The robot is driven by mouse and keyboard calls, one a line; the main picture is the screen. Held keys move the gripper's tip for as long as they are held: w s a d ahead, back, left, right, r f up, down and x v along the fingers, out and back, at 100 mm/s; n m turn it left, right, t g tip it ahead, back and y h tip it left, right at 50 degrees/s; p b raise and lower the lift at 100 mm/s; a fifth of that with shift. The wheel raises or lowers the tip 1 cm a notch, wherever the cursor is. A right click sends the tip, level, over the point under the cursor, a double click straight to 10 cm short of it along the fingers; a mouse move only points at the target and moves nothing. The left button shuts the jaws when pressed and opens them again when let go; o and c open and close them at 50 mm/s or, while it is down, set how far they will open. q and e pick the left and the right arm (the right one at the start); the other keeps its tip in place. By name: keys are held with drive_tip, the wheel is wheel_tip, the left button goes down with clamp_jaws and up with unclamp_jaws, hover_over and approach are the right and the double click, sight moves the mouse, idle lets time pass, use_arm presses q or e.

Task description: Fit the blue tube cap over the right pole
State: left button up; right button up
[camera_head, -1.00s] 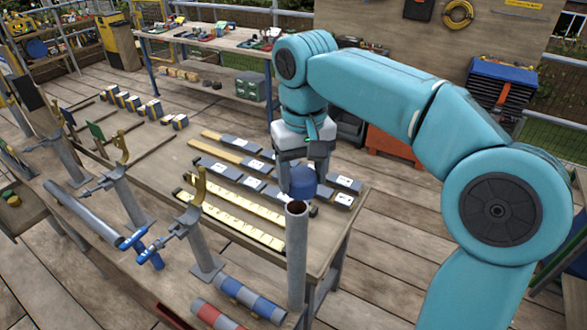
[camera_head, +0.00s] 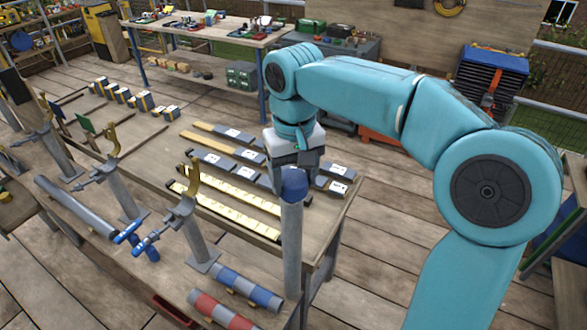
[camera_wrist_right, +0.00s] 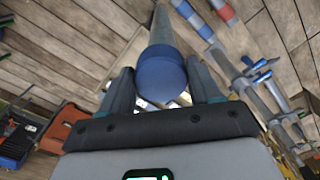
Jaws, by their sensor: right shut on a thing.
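The blue tube cap (camera_head: 293,184) sits at the top end of the right pole (camera_head: 291,250), a grey upright tube at the table's near right corner. The pole's open mouth is hidden under the cap. I cannot tell how far down the cap sits. My right gripper (camera_head: 291,170) comes from behind and above and is shut on the cap. In the right wrist view, its two fingers (camera_wrist_right: 161,84) stand either side of the cap (camera_wrist_right: 160,72), and the pole (camera_wrist_right: 161,32) runs on beyond, lined up with it. My left gripper is not in view.
The wooden table (camera_head: 148,165) holds yellow measuring strips (camera_head: 222,211) and grey blocks behind the pole. Posts with yellow hooks (camera_head: 188,200) stand to its left. A blue-grey banded tube (camera_head: 246,287) lies close by at the front left.

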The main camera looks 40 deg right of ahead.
drive_tip(key=shift+f+b, duration=0.3)
drive_tip(key=shift+f, duration=0.1)
drive_tip(key=shift+w+a+f+b, duration=0.25)
drive_tip(key=shift+f+b, duration=0.1)
drive_tip(key=shift+f, duration=0.15)
drive_tip(key=shift+s+d+f+b, duration=0.2)
drive_tip(key=shift+f+b, duration=0.3)
drive_tip(key=shift+f, duration=0.15)
drive_tip(key=shift+w+a+f+b, duration=0.1)
drive_tip(key=shift+w+f+b, duration=0.05)
drive_tip(key=shift+f+b, duration=0.2)
drive_tip(key=shift+f, duration=0.1)
drive_tip(key=o, duration=1.1)
